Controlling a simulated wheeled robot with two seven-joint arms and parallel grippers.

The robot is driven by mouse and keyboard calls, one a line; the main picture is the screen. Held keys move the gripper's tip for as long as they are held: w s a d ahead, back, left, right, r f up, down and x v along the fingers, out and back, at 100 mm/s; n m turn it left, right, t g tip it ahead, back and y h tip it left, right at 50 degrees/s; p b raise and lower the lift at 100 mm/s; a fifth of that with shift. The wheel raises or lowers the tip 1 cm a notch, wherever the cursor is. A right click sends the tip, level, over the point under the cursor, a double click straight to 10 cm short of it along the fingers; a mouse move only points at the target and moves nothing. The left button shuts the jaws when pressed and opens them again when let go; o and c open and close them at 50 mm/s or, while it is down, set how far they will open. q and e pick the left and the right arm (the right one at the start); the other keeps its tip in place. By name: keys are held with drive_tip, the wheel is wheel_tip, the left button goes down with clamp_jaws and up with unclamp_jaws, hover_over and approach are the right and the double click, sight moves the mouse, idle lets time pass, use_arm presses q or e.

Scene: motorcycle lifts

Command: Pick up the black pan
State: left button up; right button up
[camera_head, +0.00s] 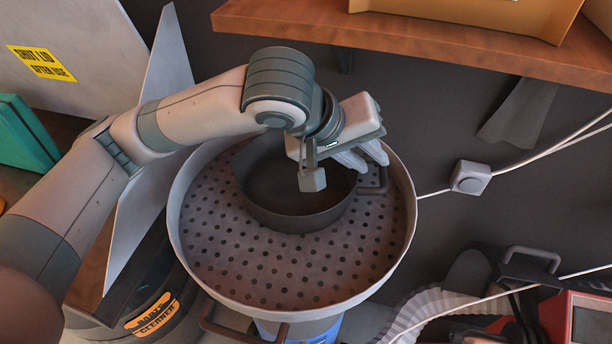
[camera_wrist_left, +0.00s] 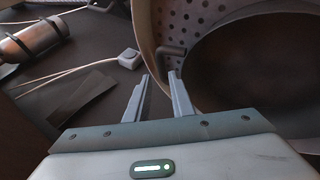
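The black pan (camera_head: 295,215) is a deep, round, dark pan sitting on the perforated floor of a round washer basin. A small loop handle (camera_head: 374,180) shows at its right side. My left gripper (camera_head: 362,157) is above the pan's right side, near this handle. In the left wrist view, the two fingers of my gripper (camera_wrist_left: 160,85) are apart with nothing between them. The handle (camera_wrist_left: 172,52) lies just beyond the fingertips, and the pan (camera_wrist_left: 240,70) fills the right side. My arm hides part of the pan's far rim in the head view. My right gripper is not in view.
The basin's raised rim (camera_head: 180,245) surrounds the pan. A wooden shelf (camera_head: 450,45) with a cardboard box runs along the top right. A white cable box (camera_head: 470,178) is right of the basin. A grey panel (camera_head: 140,190) stands at its left.

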sight(381, 171)
use_arm(q)
drive_tip(key=shift+w+d+f, duration=0.2)
drive_tip(key=shift+d+f, duration=0.05)
drive_tip(key=shift+f, duration=0.15)
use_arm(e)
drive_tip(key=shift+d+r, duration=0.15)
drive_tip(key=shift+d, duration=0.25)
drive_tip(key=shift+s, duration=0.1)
